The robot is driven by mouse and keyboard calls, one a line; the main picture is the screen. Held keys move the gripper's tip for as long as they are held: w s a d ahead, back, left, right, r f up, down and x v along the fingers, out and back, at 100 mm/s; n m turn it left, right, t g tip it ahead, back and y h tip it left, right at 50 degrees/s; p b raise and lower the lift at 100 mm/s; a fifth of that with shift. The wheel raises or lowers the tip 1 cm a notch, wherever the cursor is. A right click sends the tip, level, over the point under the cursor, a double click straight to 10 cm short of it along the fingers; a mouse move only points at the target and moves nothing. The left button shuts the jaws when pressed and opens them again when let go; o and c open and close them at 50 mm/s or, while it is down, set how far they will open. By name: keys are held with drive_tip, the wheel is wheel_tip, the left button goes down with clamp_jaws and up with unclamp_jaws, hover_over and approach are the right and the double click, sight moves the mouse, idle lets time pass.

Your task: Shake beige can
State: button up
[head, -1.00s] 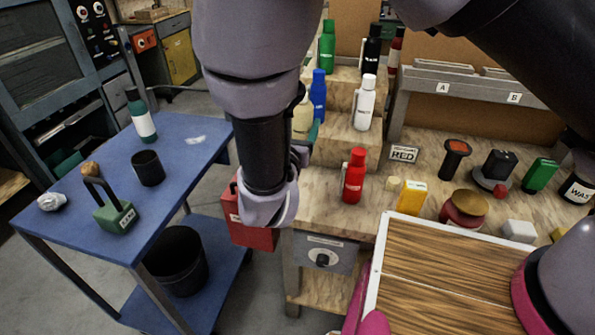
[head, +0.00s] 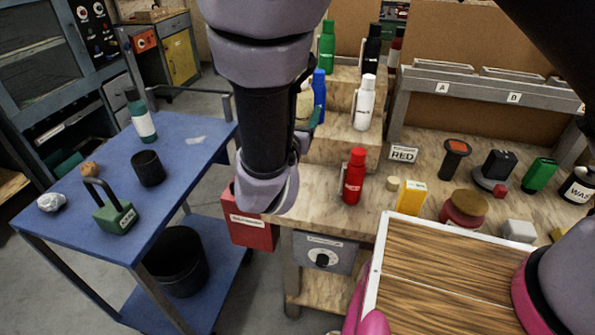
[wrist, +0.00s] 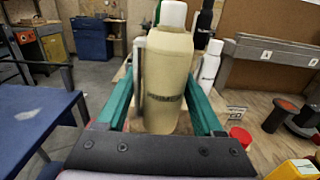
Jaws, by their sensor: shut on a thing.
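A bit of a teal finger (head: 319,117) also shows there. I cannot see the can's base clearly.
Blue (head: 319,95), white (head: 365,103), green (head: 327,48) and black (head: 372,46) bottles stand on the wooden steps close by. A red bottle (head: 354,178) stands lower down. A blue cart (head: 192,171) is at left, and a wooden board (head: 440,265) at front right.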

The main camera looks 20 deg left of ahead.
wheel_tip(320, 180, up, 4)
drive_tip(key=shift+s+d+f, duration=0.1)
drive_tip(key=shift+d, duration=0.05)
drive_tip(key=shift+a+f, duration=0.2)
drive_tip(key=shift+f, duration=3.65)
drive_tip(key=shift+d+r, duration=0.1)
drive_tip(key=shift+r, duration=0.05)
